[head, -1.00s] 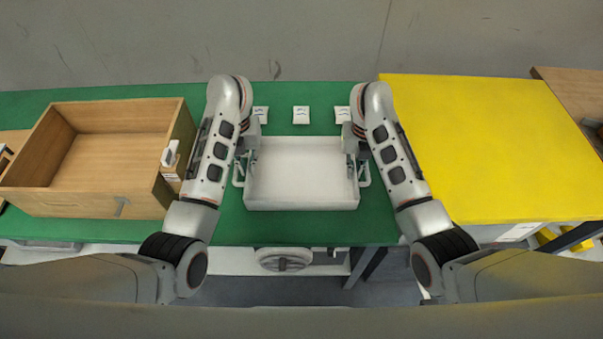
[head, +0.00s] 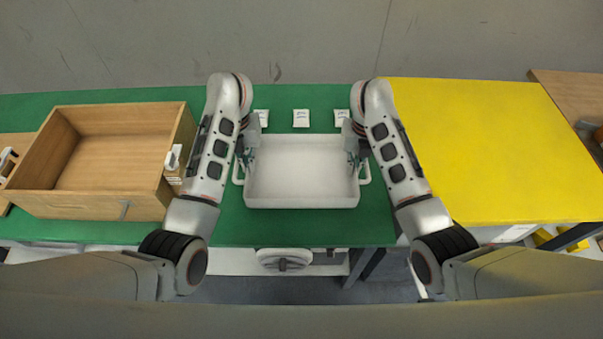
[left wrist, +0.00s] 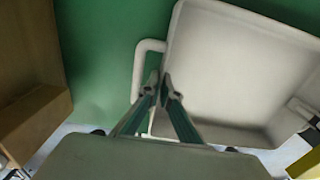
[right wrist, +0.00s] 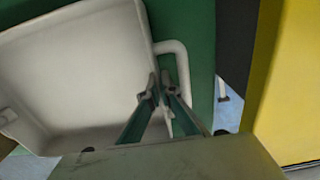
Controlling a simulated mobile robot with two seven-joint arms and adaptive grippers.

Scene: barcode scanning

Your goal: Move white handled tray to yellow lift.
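The white handled tray (head: 300,203) is upright and empty over the green table, between my arms. My left gripper (head: 245,158) is at the tray's left side. In the left wrist view its fingers (left wrist: 159,82) are close together beside the left handle (left wrist: 138,75), at the tray wall. My right gripper (head: 356,158) is at the right side, its fingers (right wrist: 159,83) close together beside the right handle (right wrist: 184,68). Both look shut on the tray's sides; the exact contact is partly hidden. The yellow lift (head: 490,150) is to the right, its flat top bare.
An open wooden box (head: 95,205) stands left of my left arm. Several small white packets, one at the middle (head: 301,118), lie behind the tray on the green table (head: 300,230). A brown table (head: 570,98) is at the far right.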

